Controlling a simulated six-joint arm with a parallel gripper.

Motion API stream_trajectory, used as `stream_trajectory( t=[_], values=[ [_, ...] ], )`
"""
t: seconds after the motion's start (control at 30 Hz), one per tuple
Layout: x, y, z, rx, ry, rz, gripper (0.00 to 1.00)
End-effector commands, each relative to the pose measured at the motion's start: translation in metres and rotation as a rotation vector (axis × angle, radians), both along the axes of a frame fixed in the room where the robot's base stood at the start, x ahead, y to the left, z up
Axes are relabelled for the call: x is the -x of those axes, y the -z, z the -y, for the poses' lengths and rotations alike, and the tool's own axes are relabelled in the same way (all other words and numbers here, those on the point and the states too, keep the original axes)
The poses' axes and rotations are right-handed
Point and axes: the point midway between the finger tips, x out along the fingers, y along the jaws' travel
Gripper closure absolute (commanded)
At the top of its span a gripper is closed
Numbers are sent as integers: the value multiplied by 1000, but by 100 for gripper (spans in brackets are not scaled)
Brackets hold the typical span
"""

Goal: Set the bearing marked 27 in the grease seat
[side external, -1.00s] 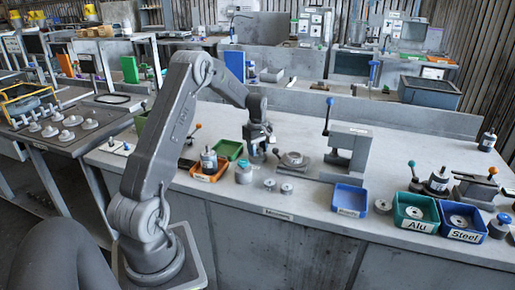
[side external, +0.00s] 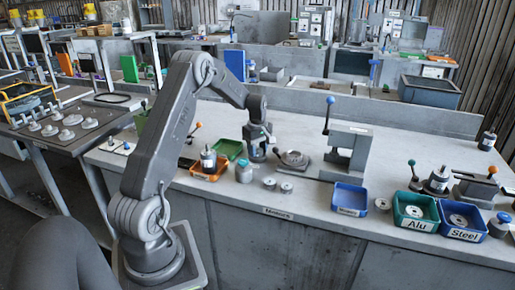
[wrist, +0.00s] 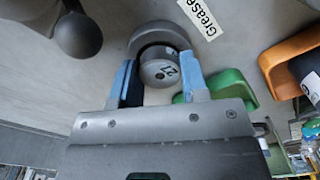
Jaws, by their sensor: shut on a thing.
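The bearing marked 27 (wrist: 158,72) is a small grey round part with its number facing the camera. My gripper (wrist: 160,78) is shut on it, with a blue-lined finger on each side. The grease seat (wrist: 160,32) is a grey round holder just beyond the bearing, by a label reading Grease (wrist: 202,15). The bearing overlaps the seat's dark opening in the wrist view; I cannot tell whether it is inside or just above. In the side view my gripper (side external: 258,156) points down at the bench, and the bearing cannot be made out there.
A green tray (wrist: 232,90) lies close to the right finger, and an orange tray (wrist: 285,62) is farther right. A dark round knob (wrist: 78,34) is at upper left. In the side view, a round fixture (side external: 291,158) and a lever press (side external: 350,150) stand right of my gripper.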

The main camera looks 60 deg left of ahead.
Motion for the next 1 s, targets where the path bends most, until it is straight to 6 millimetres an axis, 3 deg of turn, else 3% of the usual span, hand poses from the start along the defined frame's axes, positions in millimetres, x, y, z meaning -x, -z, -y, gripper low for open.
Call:
stream_trajectory(
  t=[0.13,0.17,0.43,0.6,0.83,1.0],
  values=[
    [0,3,0,0,0,0,84],
    [0,3,0,0,0,0,57],
    [0,3,0,0,0,-1,31],
    [0,3,0,1,0,-1,29],
    [0,3,0,1,0,-1,8],
    [0,3,0,1,0,-1,8]
  ],
)
